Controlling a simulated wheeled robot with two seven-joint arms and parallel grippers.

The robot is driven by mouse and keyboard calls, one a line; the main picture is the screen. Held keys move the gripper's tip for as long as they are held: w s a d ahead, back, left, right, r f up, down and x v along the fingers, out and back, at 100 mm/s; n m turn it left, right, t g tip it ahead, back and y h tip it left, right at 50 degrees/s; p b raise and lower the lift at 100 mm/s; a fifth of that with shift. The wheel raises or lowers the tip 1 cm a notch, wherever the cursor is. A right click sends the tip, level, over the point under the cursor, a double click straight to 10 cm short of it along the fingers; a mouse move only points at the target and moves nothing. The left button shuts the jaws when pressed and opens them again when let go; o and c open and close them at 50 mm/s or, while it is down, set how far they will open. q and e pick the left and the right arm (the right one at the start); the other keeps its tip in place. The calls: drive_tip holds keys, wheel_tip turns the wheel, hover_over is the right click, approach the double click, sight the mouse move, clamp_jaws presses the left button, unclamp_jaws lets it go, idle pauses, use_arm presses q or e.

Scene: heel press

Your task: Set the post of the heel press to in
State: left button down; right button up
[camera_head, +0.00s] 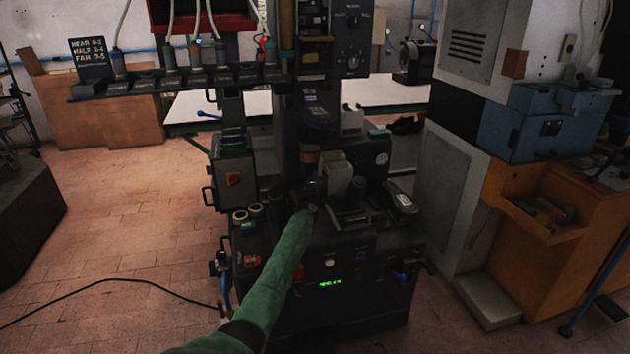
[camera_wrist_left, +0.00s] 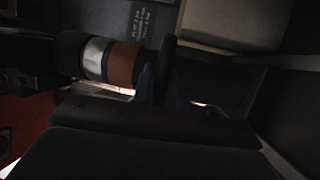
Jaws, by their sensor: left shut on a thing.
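The heel press (camera_head: 345,240) is a dark machine in the middle of the head view, with a lit green display on its front. My left arm, in a green sleeve, reaches up to its work area. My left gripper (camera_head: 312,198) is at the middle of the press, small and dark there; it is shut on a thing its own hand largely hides. In the left wrist view, a round post-like part with silver and brown bands (camera_wrist_left: 112,61) lies close to dark gripper parts. I cannot tell for sure which part is the post or how it is set. My right gripper is out of view.
A grey cabinet (camera_head: 447,210) and an orange bench (camera_head: 540,235) stand to the right. The tiled floor at left is mostly clear.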

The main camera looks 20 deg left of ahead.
use_arm(q)
drive_tip(key=c, duration=1.5)
unclamp_jaws()
drive_tip(key=shift+w+a+r, duration=0.1)
drive_tip(key=shift+a, duration=0.1)
drive_tip(key=shift+o, duration=0.5)
drive_tip(key=shift+w, duration=0.1)
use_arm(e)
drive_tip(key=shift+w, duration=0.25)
use_arm(q)
drive_tip(key=shift+d, duration=0.1)
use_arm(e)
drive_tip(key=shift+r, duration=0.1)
